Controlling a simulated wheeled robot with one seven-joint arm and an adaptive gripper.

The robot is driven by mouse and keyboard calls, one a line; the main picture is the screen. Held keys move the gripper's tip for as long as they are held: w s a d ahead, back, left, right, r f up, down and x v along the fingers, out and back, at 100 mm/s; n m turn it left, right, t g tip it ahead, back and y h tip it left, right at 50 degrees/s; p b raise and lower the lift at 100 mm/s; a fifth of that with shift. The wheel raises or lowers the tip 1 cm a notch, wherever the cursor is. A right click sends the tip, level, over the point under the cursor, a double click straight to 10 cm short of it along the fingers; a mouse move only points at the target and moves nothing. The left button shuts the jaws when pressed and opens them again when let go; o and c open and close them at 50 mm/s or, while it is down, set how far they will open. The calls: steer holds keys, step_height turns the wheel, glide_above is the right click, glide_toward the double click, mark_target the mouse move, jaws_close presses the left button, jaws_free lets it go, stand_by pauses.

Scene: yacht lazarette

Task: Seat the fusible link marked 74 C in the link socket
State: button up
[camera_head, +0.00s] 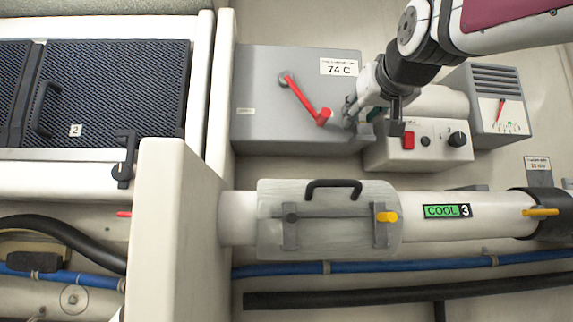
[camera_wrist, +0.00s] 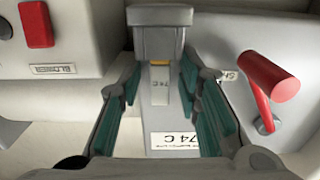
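My gripper (camera_head: 358,112) is at the right edge of the grey box marked 74 C (camera_head: 255,110). In the wrist view its two teal-padded fingers (camera_wrist: 160,88) stand apart. Gaps show between the tag and both pads. The tag's upper end meets a grey block (camera_wrist: 160,18), possibly the link socket; I cannot tell whether it is seated there. The head view hides the tag behind my gripper.
A red lever (camera_head: 306,100) on the grey box is close to my gripper; it also shows in the wrist view (camera_wrist: 268,78). A blower box (camera_head: 420,150) with a red switch stands right. A gauge unit (camera_head: 498,105) is beyond. A white pipe (camera_head: 415,228) runs below.

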steer(key=shift+s, duration=0.15)
steer(key=s, duration=1.2)
steer(key=shift+b, duration=0.3)
